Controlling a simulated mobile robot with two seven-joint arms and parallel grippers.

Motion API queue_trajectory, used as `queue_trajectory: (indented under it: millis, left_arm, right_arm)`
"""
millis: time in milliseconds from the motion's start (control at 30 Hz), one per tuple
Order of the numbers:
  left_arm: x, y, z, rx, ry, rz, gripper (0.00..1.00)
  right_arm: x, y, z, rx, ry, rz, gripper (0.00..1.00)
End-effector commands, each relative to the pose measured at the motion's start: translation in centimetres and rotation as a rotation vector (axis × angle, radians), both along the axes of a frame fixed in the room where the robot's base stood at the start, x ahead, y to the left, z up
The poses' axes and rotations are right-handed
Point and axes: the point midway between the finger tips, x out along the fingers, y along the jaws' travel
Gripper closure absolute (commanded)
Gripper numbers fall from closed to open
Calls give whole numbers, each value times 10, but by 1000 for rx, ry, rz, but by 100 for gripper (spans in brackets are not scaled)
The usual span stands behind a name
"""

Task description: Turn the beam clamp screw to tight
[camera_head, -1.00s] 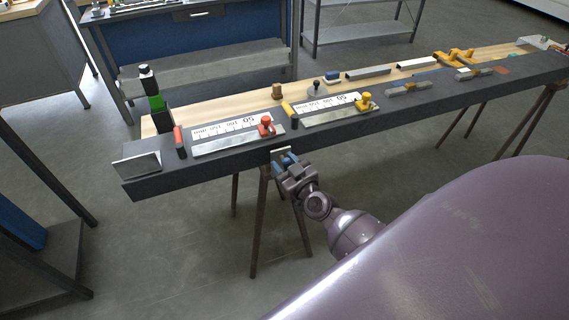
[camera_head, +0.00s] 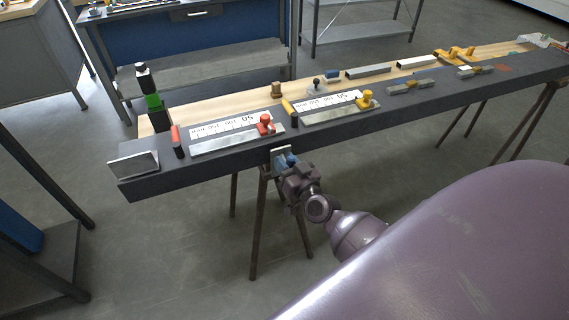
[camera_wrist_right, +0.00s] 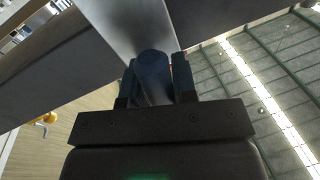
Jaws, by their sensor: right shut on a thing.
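The beam clamp (camera_head: 281,150) is a pale metal piece on the front face of the long dark beam (camera_head: 228,158). Its blue screw (camera_head: 291,160) sticks out toward me, below the red-handled slide. My right gripper (camera_head: 289,166) is at the screw, its fingers shut around it. In the right wrist view, the dark blue round screw head (camera_wrist_right: 153,64) sits between the two fingertips (camera_wrist_right: 155,80), and the grey clamp plate (camera_wrist_right: 128,22) lies just beyond. How far the screw is turned cannot be told. My left gripper is not in view.
Trestle legs (camera_head: 256,230) stand under the beam. Open floor lies in front.

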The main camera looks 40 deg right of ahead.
Motion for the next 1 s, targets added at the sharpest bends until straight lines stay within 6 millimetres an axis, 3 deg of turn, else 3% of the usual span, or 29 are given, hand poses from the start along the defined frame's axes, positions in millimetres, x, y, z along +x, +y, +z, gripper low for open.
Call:
queue_trajectory:
  millis: [1000]
  left_arm:
    - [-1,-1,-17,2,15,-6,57]
  right_arm:
    - [0,0,1,943,-226,6,98]
